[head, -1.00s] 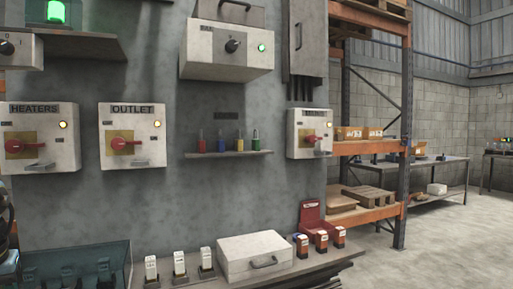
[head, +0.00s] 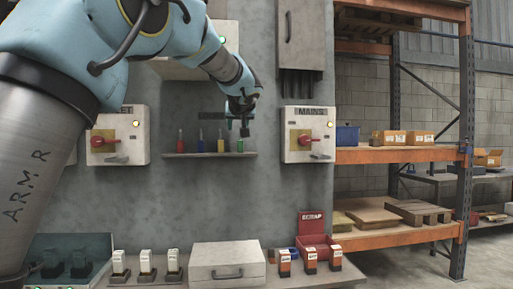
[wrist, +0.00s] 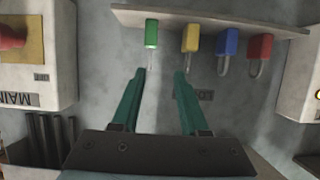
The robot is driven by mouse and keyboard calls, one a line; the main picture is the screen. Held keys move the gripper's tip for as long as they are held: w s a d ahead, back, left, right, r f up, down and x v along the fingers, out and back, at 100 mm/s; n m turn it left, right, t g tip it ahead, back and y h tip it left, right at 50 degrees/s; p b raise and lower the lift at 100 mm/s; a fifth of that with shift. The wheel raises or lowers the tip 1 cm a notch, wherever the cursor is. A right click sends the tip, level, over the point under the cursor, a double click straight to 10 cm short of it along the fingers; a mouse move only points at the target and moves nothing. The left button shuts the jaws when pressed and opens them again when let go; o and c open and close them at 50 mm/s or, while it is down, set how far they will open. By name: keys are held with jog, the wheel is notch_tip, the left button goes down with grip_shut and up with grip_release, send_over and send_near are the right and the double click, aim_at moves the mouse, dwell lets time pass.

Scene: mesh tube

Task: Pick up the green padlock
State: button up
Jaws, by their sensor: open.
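The green padlock (head: 240,146) stands at the right end of a row of padlocks on a small wall shelf (head: 205,155), its shackle upward. In the wrist view, where the scene looks upside down, the green padlock (wrist: 151,33) lies just beyond the fingertips, its shackle pointing into the gap between them. My gripper (wrist: 157,74) is open and empty, with two teal fingers. In the head view my gripper (head: 241,122) is just above the green padlock, and I see no contact.
Yellow (wrist: 190,36), blue (wrist: 228,42) and red (wrist: 260,47) padlocks stand in line beside the green one, the yellow closest. The MAINS box (head: 308,134) juts from the wall to the right. A bench below holds a grey case (head: 228,262).

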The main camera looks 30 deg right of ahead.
aim_at(240, 140)
jog(key=shift+s+d+r+p+x, duration=0.1)
jog(key=shift+d+p+x, duration=0.2)
jog(key=shift+p+x, duration=1.05)
jog(key=shift+s+d+r+p+x, duration=0.1)
jog(key=shift+d+p+x, duration=0.35)
jog(key=shift+x, duration=1.65)
jog(key=shift+s+d+r+p+x, duration=0.1)
jog(key=shift+d+r+p+x, duration=0.05)
jog(key=shift+p+x, duration=1.3)
jog(key=shift+w+f+b, duration=0.1)
jog(key=shift+w+b, duration=0.15)
jog(key=shift+b, duration=0.1)
grip_shut()
jog(key=shift+d, duration=0.1)
